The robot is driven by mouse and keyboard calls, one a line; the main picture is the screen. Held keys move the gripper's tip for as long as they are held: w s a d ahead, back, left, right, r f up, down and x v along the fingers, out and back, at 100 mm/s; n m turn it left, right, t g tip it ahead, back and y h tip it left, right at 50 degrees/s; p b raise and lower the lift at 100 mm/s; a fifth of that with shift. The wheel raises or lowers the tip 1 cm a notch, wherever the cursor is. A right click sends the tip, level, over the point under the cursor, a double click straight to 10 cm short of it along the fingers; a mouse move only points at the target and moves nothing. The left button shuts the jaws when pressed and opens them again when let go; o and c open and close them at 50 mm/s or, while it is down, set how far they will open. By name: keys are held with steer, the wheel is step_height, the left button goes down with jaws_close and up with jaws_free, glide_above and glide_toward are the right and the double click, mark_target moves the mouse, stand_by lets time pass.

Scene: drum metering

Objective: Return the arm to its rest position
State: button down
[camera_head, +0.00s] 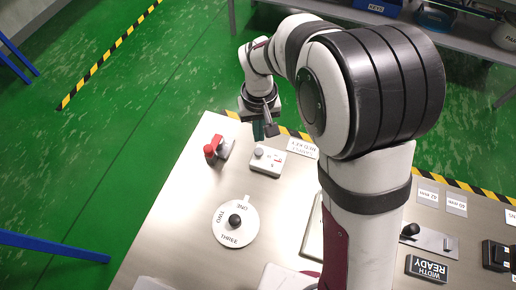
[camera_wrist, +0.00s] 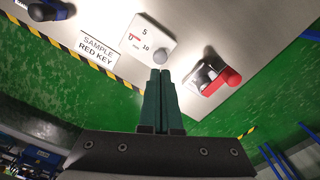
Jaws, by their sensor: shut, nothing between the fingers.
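My gripper (camera_wrist: 160,78) shows in the wrist view with its two dark green fingers closed together and nothing between them. In the head view my gripper (camera_head: 265,130) hangs at the far edge of the metal table (camera_head: 180,225), partly hidden by my wrist. It is above or beside the white box with a grey knob (camera_head: 266,161) and the red-handled switch (camera_head: 217,149). In the wrist view the white box (camera_wrist: 147,42) lies just beyond the fingertips and the red-handled switch (camera_wrist: 217,77) is to the right. Whether the fingers touch anything below is not clear.
A round dial marked ONE, TWO, THREE (camera_head: 234,222) sits on the table. A WIDTH READY sign (camera_head: 431,270) and a black-knobbed plate (camera_head: 425,238) are at right. My arm hides the middle. Green floor (camera_head: 110,130) lies beyond, with a shelf (camera_head: 460,38) at the back.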

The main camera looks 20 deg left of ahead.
stand_by(0.3)
steer(key=s+d+r+m, duration=0.4)
steer(key=d+r, duration=0.3)
steer(key=d, duration=0.3)
steer(key=s+d+r+m+y, duration=0.1)
steer(key=s+d+r+m, duration=0.2)
steer(key=s+d+m, duration=0.4)
steer(key=s+d, duration=0.2)
steer(key=s, duration=0.6)
steer(key=shift+d+r+m+y, duration=0.2)
steer(key=shift+m+y, duration=0.1)
steer(key=shift+y, duration=0.1)
